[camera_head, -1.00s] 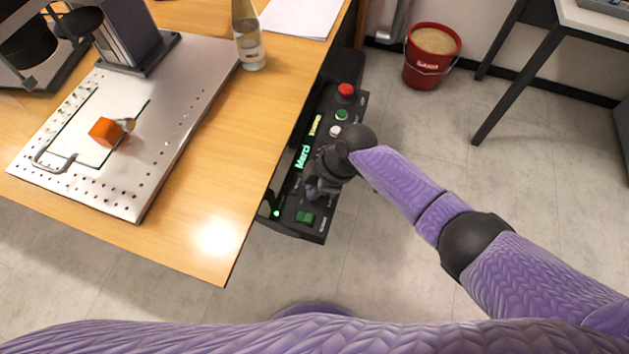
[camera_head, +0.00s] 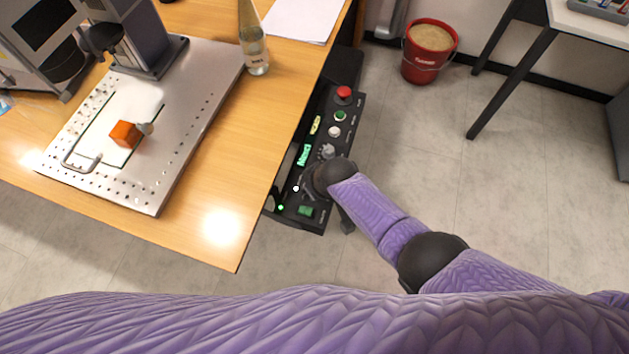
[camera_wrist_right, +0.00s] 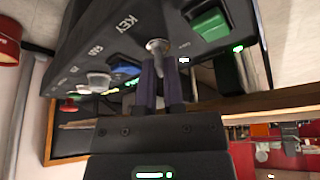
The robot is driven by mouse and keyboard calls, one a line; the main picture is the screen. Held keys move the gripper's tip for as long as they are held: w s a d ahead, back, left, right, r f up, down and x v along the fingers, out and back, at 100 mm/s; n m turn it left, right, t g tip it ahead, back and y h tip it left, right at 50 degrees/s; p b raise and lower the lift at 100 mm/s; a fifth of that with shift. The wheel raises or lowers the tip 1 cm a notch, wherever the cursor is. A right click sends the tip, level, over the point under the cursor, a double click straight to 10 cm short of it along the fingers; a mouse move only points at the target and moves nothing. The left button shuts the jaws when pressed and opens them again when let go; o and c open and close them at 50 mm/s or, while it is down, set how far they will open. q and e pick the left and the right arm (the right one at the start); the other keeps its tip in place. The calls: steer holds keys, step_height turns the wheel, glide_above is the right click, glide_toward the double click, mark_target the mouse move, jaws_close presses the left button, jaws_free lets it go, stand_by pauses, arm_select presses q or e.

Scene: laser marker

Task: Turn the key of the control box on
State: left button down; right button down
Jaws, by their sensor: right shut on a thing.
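The black control box (camera_head: 331,128) sits beside and below the table's right edge. Its face carries a red button, round buttons, a grey knob, a green display and a green rocker switch (camera_head: 306,210). In the right wrist view the box panel (camera_wrist_right: 100,45) shows the word KEY beside a small metal key (camera_wrist_right: 157,46). My right gripper (camera_wrist_right: 161,66) is shut on the key, with its fingertips at the panel. In the head view my right gripper (camera_head: 311,186) is over the lower part of the box, and my wrist hides the key. My left gripper is out of view.
The wooden table (camera_head: 225,150) bears a metal plate (camera_head: 185,125) with an orange block (camera_head: 126,134), a glass bottle (camera_head: 253,45) and white paper (camera_head: 300,18). A red bucket (camera_head: 428,58) stands on the floor behind the box.

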steer(key=shift+m+h, duration=0.3)
steer(key=shift+m, duration=0.4)
steer(key=shift+m+t+p, duration=0.3)
steer(key=c, duration=0.7)
jaws_free()
steer(key=shift+c, duration=0.2)
steer(key=p+v, duration=0.8)
steer(key=v, duration=0.2)
steer(key=shift+p, duration=0.4)
